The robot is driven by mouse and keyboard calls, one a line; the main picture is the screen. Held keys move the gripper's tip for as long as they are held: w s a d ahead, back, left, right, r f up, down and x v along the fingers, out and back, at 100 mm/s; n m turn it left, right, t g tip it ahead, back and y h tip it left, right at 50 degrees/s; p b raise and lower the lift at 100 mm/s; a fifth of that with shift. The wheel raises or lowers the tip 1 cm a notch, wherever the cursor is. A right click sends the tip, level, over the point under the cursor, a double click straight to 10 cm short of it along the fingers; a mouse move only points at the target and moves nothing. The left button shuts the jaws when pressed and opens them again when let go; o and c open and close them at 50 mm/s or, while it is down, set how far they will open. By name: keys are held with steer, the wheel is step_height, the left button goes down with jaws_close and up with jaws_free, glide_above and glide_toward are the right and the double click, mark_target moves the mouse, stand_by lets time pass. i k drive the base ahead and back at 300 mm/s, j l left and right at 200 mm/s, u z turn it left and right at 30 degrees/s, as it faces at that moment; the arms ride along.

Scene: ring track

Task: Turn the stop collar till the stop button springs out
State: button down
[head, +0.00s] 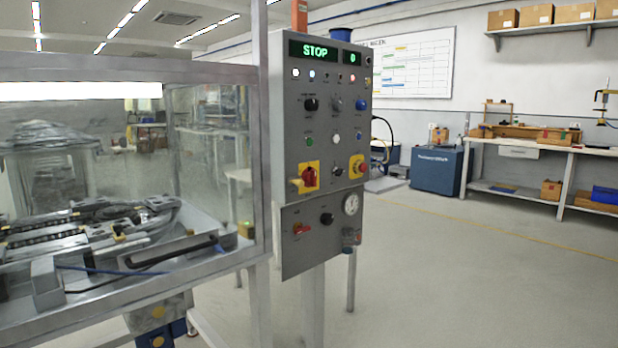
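A grey control panel (323,120) stands upright to the right of the glazed machine cell. Its lit green display (312,51) reads STOP. A round red stop button (359,168) sits on a yellow plate (352,176) at the panel's right edge. The collar cannot be made out at this size, nor can I tell whether the button is pressed in or out. A second red knob (310,177), which looks like a rotary switch, sits on another yellow plate to the left. My gripper is not in view.
The glazed cell (258,150) stands close on the panel's left. A lower panel with a red lever (302,229), a black knob (327,219) and a gauge (351,204) hangs below. Open floor (450,270) lies to the right, with a workbench (530,147) farther back.

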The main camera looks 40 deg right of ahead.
mark_target(357, 164)
steer(key=z, duration=1.55)
steer(key=i+l+u, duration=0.1)
steer(key=i+l, duration=0.65)
steer(key=l, duration=0.15)
steer(key=i+l+u, duration=0.15)
steer(key=i+l, duration=0.25)
steer(key=i+l+u, duration=0.1)
steer(key=i+l, duration=0.25)
steer(key=l, duration=0.2)
steer(key=i+l, duration=0.3)
steer(key=l, duration=0.2)
steer(key=u, duration=0.05)
